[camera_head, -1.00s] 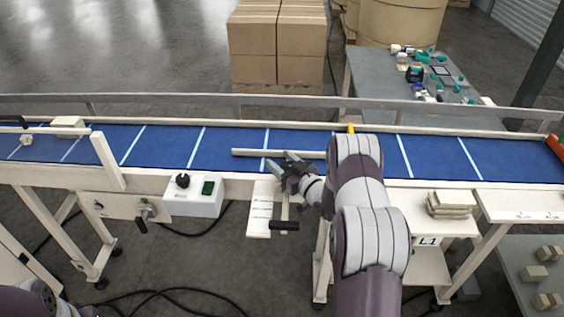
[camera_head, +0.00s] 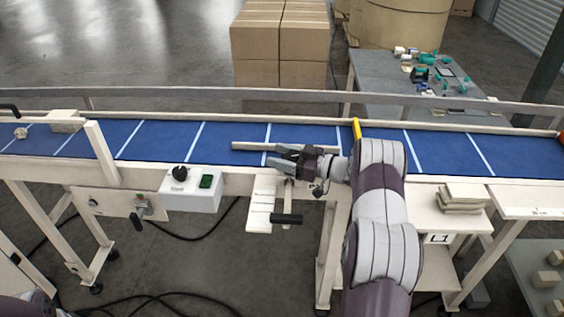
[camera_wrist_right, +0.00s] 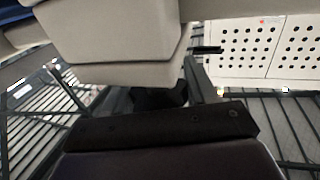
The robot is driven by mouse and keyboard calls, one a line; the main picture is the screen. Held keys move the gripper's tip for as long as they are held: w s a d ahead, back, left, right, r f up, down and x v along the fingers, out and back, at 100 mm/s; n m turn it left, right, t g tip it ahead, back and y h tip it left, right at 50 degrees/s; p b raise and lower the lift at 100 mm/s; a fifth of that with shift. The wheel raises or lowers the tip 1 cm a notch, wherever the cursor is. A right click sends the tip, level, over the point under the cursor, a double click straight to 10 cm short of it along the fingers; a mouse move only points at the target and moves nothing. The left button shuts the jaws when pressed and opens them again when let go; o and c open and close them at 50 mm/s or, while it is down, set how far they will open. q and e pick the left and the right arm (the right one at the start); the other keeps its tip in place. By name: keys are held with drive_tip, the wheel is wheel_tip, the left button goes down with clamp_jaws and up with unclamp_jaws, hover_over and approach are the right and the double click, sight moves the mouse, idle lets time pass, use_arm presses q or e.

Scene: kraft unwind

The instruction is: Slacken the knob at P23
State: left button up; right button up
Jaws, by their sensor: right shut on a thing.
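No P23 label can be read. Below the gripper are a white marked plate (camera_head: 262,205) and a black handle (camera_head: 288,219). My left gripper is out of view.
A white control box (camera_head: 190,199) with a black dial (camera_head: 180,173) and green switch stands left of the gripper. A yellow piece (camera_head: 356,128) rises at the belt beyond my right arm. Beige blocks (camera_head: 463,197) lie on a shelf at right. Cables cross the floor.

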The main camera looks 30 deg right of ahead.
drive_tip(key=shift+s+a+f+n+g+y+b, duration=0.15)
drive_tip(key=shift+f+n+g+y+b, duration=0.15)
drive_tip(key=shift+n+g+y+b, duration=0.25)
drive_tip(key=o, duration=1)
drive_tip(key=shift+r, duration=0.1)
drive_tip(key=b+v, duration=0.2)
drive_tip(key=v, duration=0.5)
drive_tip(key=shift+s+d, duration=0.1)
drive_tip(key=shift+d, duration=0.2)
